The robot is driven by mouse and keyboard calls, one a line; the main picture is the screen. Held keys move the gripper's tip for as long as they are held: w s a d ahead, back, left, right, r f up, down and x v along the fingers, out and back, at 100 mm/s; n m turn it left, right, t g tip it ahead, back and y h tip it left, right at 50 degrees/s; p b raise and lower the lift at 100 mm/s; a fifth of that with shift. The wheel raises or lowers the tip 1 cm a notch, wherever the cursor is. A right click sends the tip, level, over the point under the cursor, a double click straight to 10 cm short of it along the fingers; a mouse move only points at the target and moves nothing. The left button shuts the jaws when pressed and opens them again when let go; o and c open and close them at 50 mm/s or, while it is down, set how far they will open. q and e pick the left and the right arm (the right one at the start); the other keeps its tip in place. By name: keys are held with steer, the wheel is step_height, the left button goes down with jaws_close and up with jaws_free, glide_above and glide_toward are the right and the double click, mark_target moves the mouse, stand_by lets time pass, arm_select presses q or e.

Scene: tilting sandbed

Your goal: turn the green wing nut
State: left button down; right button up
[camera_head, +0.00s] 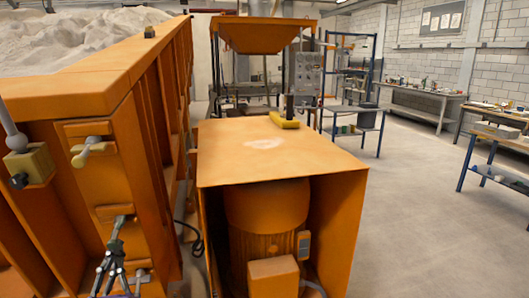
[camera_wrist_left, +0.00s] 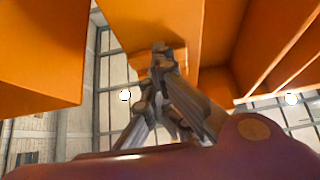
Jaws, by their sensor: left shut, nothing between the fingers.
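A small dark green part (camera_head: 115,247), which looks like the wing nut, shows below a grey metal fitting (camera_head: 118,224) on the front of the orange sandbed frame (camera_head: 112,85). My left gripper (camera_head: 112,263) is just below it, fingers pointing up, shut and empty. I cannot tell whether the fingertips touch the green part. In the left wrist view the gripper (camera_wrist_left: 162,72) reaches up to the orange frame (camera_wrist_left: 150,22). A dark piece (camera_wrist_left: 160,48) is at its fingertips; its colour is unclear there. My right gripper is not in view.
A pale lever handle (camera_head: 90,150) sticks out above the fitting, and a brass-coloured block (camera_head: 28,163) with a grey knob is at the left. An orange motor housing (camera_head: 285,155) stands to the right. A black cable (camera_head: 195,240) hangs in the narrow gap between.

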arm_select(q)
steer(key=shift+a+r, duration=0.15)
steer(key=shift+r, duration=0.05)
stand_by(0.4)
steer(key=s+d+f, duration=0.1)
steer(key=s+f, duration=0.1)
steer(key=s, duration=0.4)
steer(key=shift+d+p, duration=0.15)
steer(key=shift+p, duration=0.15)
